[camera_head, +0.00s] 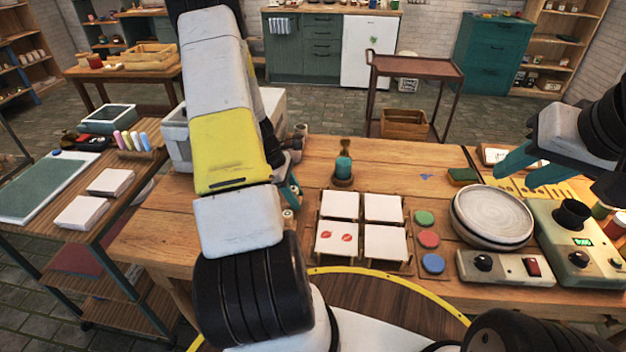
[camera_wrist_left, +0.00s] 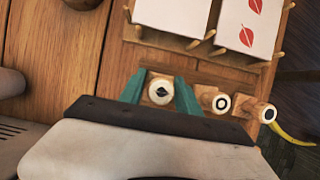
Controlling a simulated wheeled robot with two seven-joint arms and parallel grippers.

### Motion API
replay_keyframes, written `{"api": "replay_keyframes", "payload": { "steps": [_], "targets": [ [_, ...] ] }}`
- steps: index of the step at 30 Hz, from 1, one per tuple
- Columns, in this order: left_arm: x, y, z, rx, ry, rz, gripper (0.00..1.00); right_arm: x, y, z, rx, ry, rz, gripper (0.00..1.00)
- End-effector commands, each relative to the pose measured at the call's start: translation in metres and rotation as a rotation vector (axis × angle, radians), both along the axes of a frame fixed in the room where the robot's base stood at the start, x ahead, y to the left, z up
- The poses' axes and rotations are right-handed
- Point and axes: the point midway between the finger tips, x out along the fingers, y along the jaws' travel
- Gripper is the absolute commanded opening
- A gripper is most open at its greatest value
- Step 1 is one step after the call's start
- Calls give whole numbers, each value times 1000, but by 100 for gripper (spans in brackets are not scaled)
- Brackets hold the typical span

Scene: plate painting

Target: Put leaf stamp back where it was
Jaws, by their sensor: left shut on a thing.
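The leaf stamp (camera_wrist_left: 159,91) is a pale wooden stamp with a dark leaf mark on its round top. In the left wrist view my left gripper (camera_wrist_left: 160,96) has its teal fingers on either side of it and is shut on it. Two other stamps, a middle one (camera_wrist_left: 221,102) and an end one (camera_wrist_left: 265,112), stand in a row to its right with ring marks on top. In the head view my left gripper (camera_head: 291,195) is mostly behind my forearm, left of the tiles, and the leaf stamp cannot be made out.
A rack of white tiles (camera_head: 385,242) lies right of my left gripper; one tile (camera_head: 337,238) bears red leaf prints. Green, red and blue ink pads (camera_head: 429,239) lie beside it. A brush pot (camera_head: 343,168) stands behind. Stacked plates (camera_head: 492,217) and control boxes (camera_head: 505,268) fill the right.

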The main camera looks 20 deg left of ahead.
Motion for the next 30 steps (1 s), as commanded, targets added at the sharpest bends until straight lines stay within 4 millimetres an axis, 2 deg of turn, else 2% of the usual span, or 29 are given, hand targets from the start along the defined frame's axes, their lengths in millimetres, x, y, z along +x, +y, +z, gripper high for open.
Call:
{"api": "replay_keyframes", "payload": {
  "steps": [3, 13, 14, 17, 26, 30],
  "targets": [
    [0, 0, -14, -1, 1, 0, 13, 0, 0, 0, 0, 0, 0, 36],
    [0, 0, -17, -1, -1, -1, 13, 0, 0, 0, 0, 0, 0, 36],
    [0, 0, -17, -1, -1, -1, 41, 0, 0, 0, 0, 0, 0, 36],
    [0, 0, -17, 0, 0, -1, 61, 0, 0, 0, 0, 0, 0, 36],
    [0, 0, -16, 0, 0, -1, 61, 0, 0, 0, 0, 0, 0, 36],
    [0, 3, -8, 3, -3, -1, 61, 0, 0, 0, 0, 0, 0, 36]
  ]
}}
